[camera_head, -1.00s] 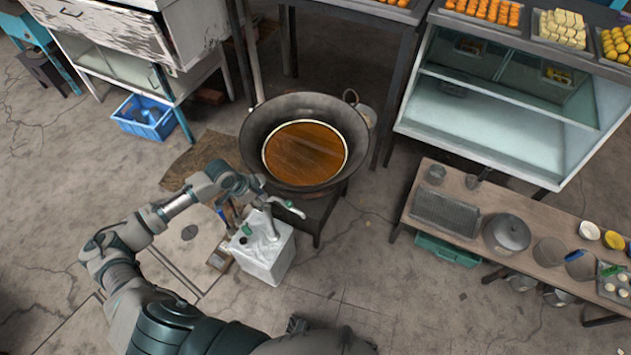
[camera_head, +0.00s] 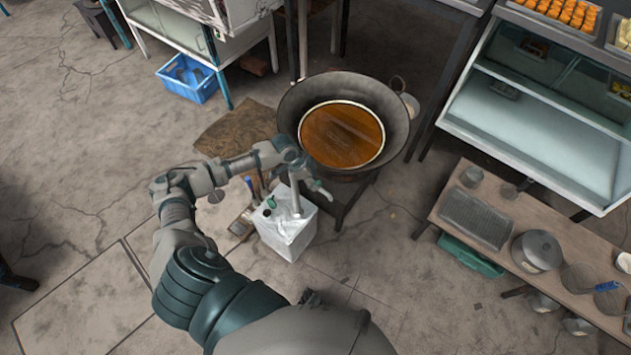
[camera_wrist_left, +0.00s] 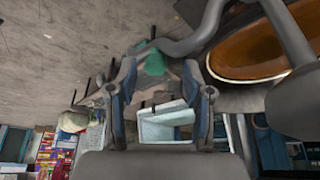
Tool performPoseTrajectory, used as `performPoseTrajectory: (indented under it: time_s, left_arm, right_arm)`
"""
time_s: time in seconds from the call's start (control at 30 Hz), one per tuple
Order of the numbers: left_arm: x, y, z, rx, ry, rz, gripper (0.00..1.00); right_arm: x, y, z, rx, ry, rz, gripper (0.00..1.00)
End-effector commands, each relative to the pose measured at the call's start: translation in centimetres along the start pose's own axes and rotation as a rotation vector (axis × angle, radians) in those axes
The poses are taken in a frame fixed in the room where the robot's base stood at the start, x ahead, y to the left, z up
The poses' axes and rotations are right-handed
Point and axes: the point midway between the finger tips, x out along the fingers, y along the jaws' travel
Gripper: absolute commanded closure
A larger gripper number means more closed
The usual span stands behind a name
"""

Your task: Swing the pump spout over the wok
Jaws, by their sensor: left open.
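The pump stands in a white container (camera_head: 286,236) with a green cap, on the floor beside the wok. Its pale spout (camera_head: 319,188) points right, its tip close to the wok's near rim. The dark wok (camera_head: 297,99) holds brown liquid and stands on a dark stand; part of it shows at the upper right of the left wrist view (camera_wrist_left: 262,45). My left gripper (camera_head: 293,164) is above the pump, beside the wok's left rim. In the left wrist view its two fingers (camera_wrist_left: 162,90) are apart. A curved grey pipe (camera_wrist_left: 190,42) passes beyond them; contact is unclear. My right gripper is not in view.
A wooden bench (camera_head: 452,212) with a metal tray and a lidded pot (camera_head: 537,250) stands at the right. A blue crate (camera_head: 188,79) lies at the upper left. A glass-fronted cabinet (camera_head: 545,120) is at the upper right.

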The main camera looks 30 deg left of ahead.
Motion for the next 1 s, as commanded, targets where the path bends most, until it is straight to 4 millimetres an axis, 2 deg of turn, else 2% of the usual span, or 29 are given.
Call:
performPoseTrajectory:
  time_s: [0.1,0.2,0.5,0.57,0.7,0.73,1.0]
  left_arm:
    - [1.5,0.1,-0.2,0.001,-0.001,-0.001,0.49]
    - [2.1,0.1,-0.3,0.002,0.0,-0.001,0.49]
    - [2.3,-0.1,0.0,0.0,0.002,0.0,0.49]
    - [2.3,-0.1,0.0,0.0,0.002,0.0,0.62]
    - [2.3,-0.1,0.0,0.0,0.002,0.0,0.97]
    - [2.3,-0.1,0.0,0.0,0.001,0.0,1.0]
    - [2.3,-0.2,0.0,-0.005,-0.003,-0.004,1.0]
  right_arm:
    - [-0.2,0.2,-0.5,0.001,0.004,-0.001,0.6]
    - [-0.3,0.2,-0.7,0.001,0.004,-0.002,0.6]
    - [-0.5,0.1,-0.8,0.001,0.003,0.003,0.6]
    - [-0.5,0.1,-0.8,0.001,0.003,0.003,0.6]
    - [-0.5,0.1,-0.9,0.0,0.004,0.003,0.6]
    - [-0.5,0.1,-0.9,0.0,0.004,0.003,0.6]
    - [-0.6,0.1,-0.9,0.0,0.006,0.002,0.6]
